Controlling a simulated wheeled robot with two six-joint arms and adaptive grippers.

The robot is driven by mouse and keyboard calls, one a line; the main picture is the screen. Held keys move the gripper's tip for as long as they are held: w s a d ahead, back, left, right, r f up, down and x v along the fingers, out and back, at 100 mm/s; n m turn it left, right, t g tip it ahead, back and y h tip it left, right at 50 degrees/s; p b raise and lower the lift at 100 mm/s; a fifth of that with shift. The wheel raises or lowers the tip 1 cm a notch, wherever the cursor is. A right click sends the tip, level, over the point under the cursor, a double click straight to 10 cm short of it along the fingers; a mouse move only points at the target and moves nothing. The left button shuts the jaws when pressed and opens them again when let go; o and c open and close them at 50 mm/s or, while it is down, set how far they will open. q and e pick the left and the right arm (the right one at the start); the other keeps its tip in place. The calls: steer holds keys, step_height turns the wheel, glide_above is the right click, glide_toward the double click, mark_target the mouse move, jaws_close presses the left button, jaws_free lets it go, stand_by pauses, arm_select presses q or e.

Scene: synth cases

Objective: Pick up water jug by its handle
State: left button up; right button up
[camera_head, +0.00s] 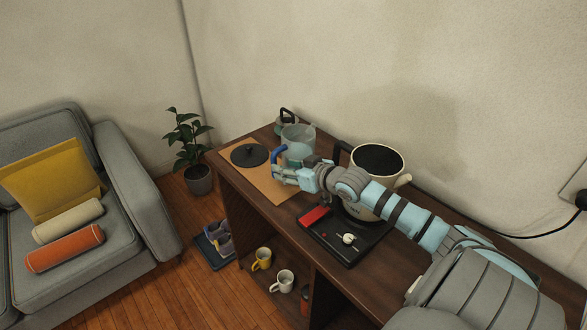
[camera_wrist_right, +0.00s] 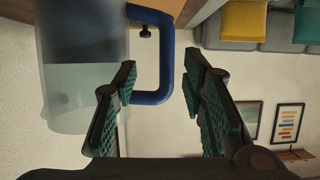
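The water jug (camera_head: 299,140) is clear with a blue handle (camera_head: 278,153). It stands upright near the far end of the wooden cabinet top. My right gripper (camera_head: 276,172) reaches in from the right, beside the handle. In the right wrist view the jug (camera_wrist_right: 75,90) is on the left, part filled with clear water, and the handle (camera_wrist_right: 167,55) is a squared loop. My right gripper (camera_wrist_right: 158,68) is open there, its two fingertips on either side of the handle, with no grip visible. My left gripper is not in view.
A black lid (camera_head: 249,155) lies on a tan board (camera_head: 268,184) beside the jug. A kettle (camera_head: 285,118) stands behind the jug. A large cream pot (camera_head: 377,160) stands behind my right arm.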

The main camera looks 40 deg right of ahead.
steer(key=x, duration=0.1)
steer(key=b+x, duration=0.1)
steer(key=x, duration=0.1)
steer(key=a+x, duration=0.1)
steer(key=x, duration=0.1)
steer(key=shift+r+b, duration=0.2)
steer(key=shift+b, duration=0.1)
steer(key=shift+w+f, duration=0.1)
steer(key=shift+w, duration=0.3)
steer(key=shift+s+d, duration=0.1)
jaws_close()
